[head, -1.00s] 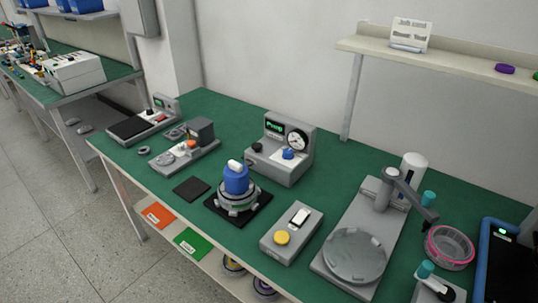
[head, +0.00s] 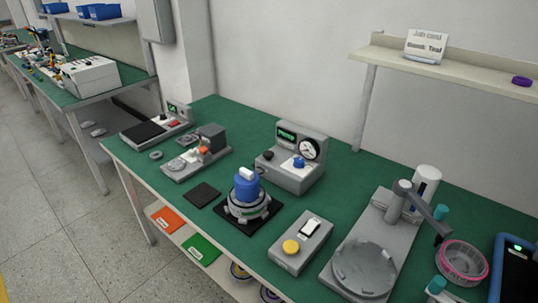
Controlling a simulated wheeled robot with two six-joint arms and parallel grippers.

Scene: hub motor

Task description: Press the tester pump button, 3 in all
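The tester (head: 292,158) is a grey box on the green bench, with a small lit green display (head: 286,134), a round white dial gauge (head: 309,148), a black knob (head: 267,155) and a blue button (head: 299,162) on its sloped front. The display's writing is too small to read here. In front of the tester, the hub motor (head: 246,209) with a blue top stands on a black mat (head: 229,220). Neither of my grippers shows in the head view.
A grey box with a yellow button (head: 291,247) and a white switch sits in front. A grey stand with a round plate (head: 364,268) and a pink-rimmed bowl (head: 463,262) are at right. Grey fixtures (head: 196,152) stand at left. A shelf (head: 450,65) hangs above.

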